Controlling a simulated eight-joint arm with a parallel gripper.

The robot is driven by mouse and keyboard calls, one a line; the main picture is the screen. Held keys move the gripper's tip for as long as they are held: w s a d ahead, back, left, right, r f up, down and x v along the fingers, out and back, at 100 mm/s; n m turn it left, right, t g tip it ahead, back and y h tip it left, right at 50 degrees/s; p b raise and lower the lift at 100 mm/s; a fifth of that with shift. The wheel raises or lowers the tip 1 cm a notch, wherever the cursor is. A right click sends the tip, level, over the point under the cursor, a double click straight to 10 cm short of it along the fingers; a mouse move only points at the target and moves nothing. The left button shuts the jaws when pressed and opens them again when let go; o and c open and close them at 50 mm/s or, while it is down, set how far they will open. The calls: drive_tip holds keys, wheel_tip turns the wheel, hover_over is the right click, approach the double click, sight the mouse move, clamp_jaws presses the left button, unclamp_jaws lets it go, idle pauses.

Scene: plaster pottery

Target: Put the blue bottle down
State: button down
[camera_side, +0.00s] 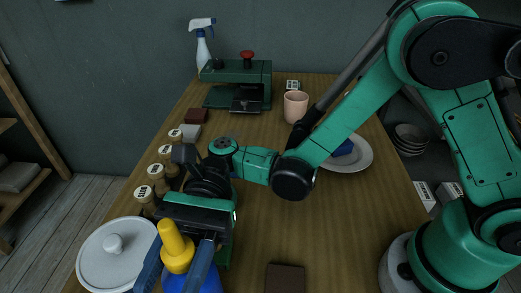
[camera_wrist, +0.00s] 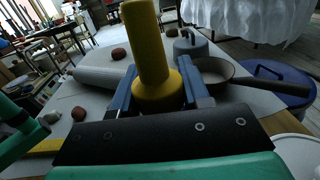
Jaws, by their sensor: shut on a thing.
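My gripper (camera_side: 178,268) is at the lower left of the side view, shut on the blue bottle (camera_side: 190,283). The bottle has a yellow conical cap (camera_side: 175,247). Its lower part runs out of the side view, so I cannot tell whether its base touches anything. In the wrist view the yellow cap (camera_wrist: 150,45) stands between the two blue fingers of my gripper (camera_wrist: 158,92), which are on either side of the bottle. The blue body is hidden there behind the yellow shoulder and my gripper.
A round white lid (camera_side: 110,262) with a knob lies left of my gripper. Several labelled stamps (camera_side: 153,178) line the left edge. A green press (camera_side: 237,80), pink cup (camera_side: 295,107) and plate (camera_side: 358,158) stand farther back. A pan (camera_wrist: 215,72) and roller (camera_wrist: 100,78) show in the wrist view.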

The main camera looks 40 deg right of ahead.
drive_tip(key=shift+c, duration=2.1)
unclamp_jaws()
drive_tip(key=shift+f, duration=0.1)
drive_tip(key=shift+w+d, duration=0.1)
drive_tip(key=shift+d, duration=0.05)
drive_tip(key=w+d+t+h, duration=0.3)
drive_tip(key=w+d+t, duration=0.4)
drive_tip(key=d+t, duration=0.2)
drive_tip(key=d+n+t+h, duration=0.9)
drive_tip(key=d+n+h, duration=0.1)
drive_tip(key=d, duration=0.9)
drive_tip(key=shift+f+t+h, duration=0.2)
drive_tip(key=shift+t+h, duration=0.1)
drive_tip(key=shift+h, duration=0.2)
